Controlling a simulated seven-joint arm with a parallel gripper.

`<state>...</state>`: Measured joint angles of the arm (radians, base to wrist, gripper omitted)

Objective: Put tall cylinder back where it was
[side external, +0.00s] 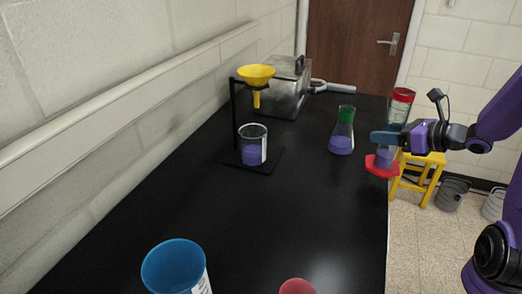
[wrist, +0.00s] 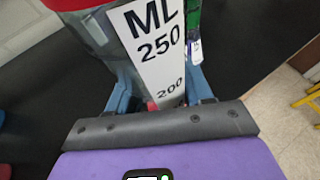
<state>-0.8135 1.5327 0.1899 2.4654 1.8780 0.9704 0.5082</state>
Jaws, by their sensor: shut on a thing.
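The tall cylinder (side external: 399,106) is clear, with a red rim, a red base and purple liquid low inside. My gripper (side external: 385,138) is shut around its middle, at the right edge of the black table. The cylinder leans slightly, its top to the right in the side view. I cannot tell whether its base touches the table. In the wrist view the cylinder (wrist: 150,45) shows its white scale marked "ML 250" and "200" between the blue fingers of my gripper (wrist: 160,95). Its base is hidden there.
A flask (side external: 342,135) with a green neck and purple liquid stands just left of the cylinder. A black stand (side external: 240,120) holds a yellow funnel (side external: 257,75) over a beaker (side external: 253,145). A blue cup (side external: 174,266) and a red item (side external: 297,287) are in front. The table's middle is clear.

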